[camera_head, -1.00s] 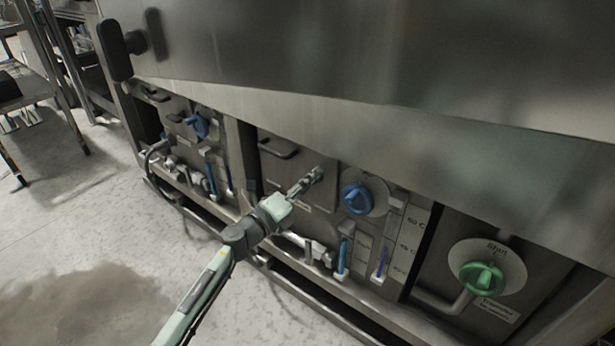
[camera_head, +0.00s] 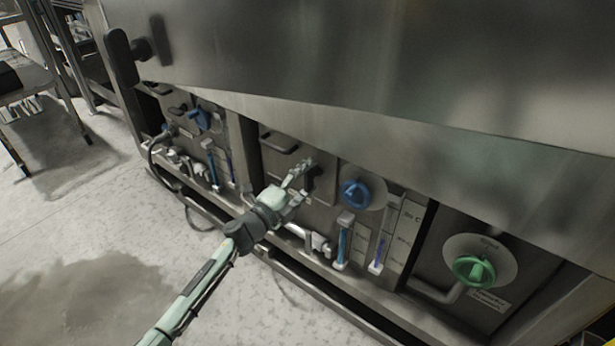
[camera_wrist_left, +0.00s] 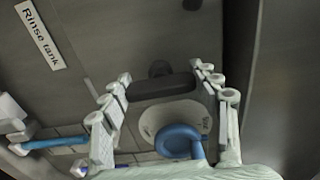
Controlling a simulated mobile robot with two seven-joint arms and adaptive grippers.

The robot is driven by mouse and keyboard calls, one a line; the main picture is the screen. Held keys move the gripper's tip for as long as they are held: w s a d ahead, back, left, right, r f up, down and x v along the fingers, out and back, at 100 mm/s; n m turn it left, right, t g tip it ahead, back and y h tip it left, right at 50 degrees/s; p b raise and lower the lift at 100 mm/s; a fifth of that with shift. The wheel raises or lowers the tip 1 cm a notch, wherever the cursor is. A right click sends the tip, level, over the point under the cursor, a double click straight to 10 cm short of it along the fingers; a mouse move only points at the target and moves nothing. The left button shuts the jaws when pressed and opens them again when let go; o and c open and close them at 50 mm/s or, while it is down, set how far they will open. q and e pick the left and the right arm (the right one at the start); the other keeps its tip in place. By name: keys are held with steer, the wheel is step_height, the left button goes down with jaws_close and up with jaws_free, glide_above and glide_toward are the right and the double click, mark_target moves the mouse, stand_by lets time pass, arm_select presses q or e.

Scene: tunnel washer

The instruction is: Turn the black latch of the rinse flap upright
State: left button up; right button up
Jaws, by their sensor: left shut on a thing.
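The black latch (camera_head: 313,178) is on the grey rinse flap (camera_head: 272,160), left of a blue knob. In the head view it stands close to upright, a little tilted, and is partly covered by my fingers. My left gripper (camera_head: 300,178) is at the latch with its fingers on either side. In the left wrist view the latch (camera_wrist_left: 160,88) lies crosswise between the two fingers of my left gripper (camera_wrist_left: 163,85), which is shut on it. A "Rinse tank" label (camera_wrist_left: 40,35) shows on the flap. My right gripper is not in view.
The blue knob (camera_head: 355,193) on its round pale plate sits close to the right of the latch. A black flap handle (camera_head: 280,143) is above left. Blue gauge tubes (camera_head: 343,245) and pipes are below. A green knob (camera_head: 474,270) is farther right. A steel overhang runs above.

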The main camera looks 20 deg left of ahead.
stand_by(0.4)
arm_select(q)
steer(key=o, duration=1.2)
steer(key=shift+c, duration=0.2)
steer(key=v, duration=1.2)
